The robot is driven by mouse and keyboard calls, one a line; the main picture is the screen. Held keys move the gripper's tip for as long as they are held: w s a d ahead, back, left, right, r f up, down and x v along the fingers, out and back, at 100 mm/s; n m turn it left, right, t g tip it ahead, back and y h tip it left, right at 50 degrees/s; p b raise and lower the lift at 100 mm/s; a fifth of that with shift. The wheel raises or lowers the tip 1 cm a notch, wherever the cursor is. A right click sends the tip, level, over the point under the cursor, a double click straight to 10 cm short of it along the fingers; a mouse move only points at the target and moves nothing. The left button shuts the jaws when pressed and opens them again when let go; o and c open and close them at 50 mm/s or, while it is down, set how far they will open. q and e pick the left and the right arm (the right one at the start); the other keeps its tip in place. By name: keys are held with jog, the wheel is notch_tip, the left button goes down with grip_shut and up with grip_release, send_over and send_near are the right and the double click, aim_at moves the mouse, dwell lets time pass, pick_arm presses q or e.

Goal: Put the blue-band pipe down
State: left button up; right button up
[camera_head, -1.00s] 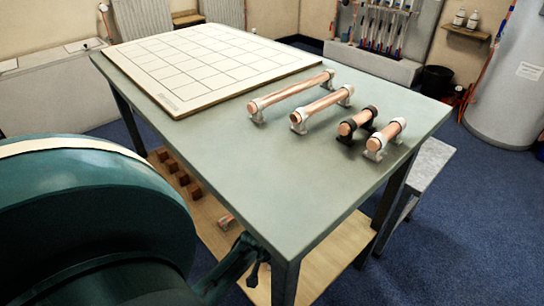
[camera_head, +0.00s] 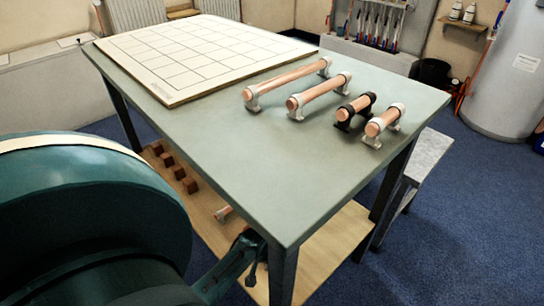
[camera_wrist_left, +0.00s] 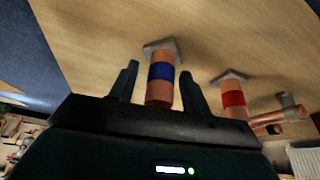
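The blue-band pipe (camera_wrist_left: 161,72) is copper with a blue ring, seen in the left wrist view. Its far end meets a grey fitting (camera_wrist_left: 160,45) at the wooden lower shelf (camera_wrist_left: 225,40). My left gripper (camera_wrist_left: 160,68) has one finger on each side of the pipe, with a small gap visible on both sides, so it looks open around it. In the head view my left arm reaches down beside the table; its fingertips and the blue-band pipe cannot be made out there. My right gripper is in neither view.
A red-band pipe (camera_wrist_left: 233,98) stands close to the right, with another copper pipe (camera_wrist_left: 280,117) beyond it. Brown notched blocks (camera_head: 178,172) line the shelf. The green tabletop (camera_head: 235,155) above carries a gridded board (camera_head: 195,50) and several pipes on supports.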

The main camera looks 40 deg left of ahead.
pick_arm(q)
jog(key=shift+r, duration=0.15)
jog(key=shift+s+r+p, duration=0.1)
jog(key=shift+r+p, duration=0.2)
jog(key=shift+r, duration=0.05)
jog(key=p+v, duration=0.5)
jog(key=v, duration=0.6)
jog(key=shift+r, duration=0.15)
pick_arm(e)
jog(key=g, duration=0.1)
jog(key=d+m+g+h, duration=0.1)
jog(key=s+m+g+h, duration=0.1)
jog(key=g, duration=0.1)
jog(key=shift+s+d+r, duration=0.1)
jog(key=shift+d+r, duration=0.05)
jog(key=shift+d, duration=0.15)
pick_arm(q)
jog(key=shift+s, duration=0.15)
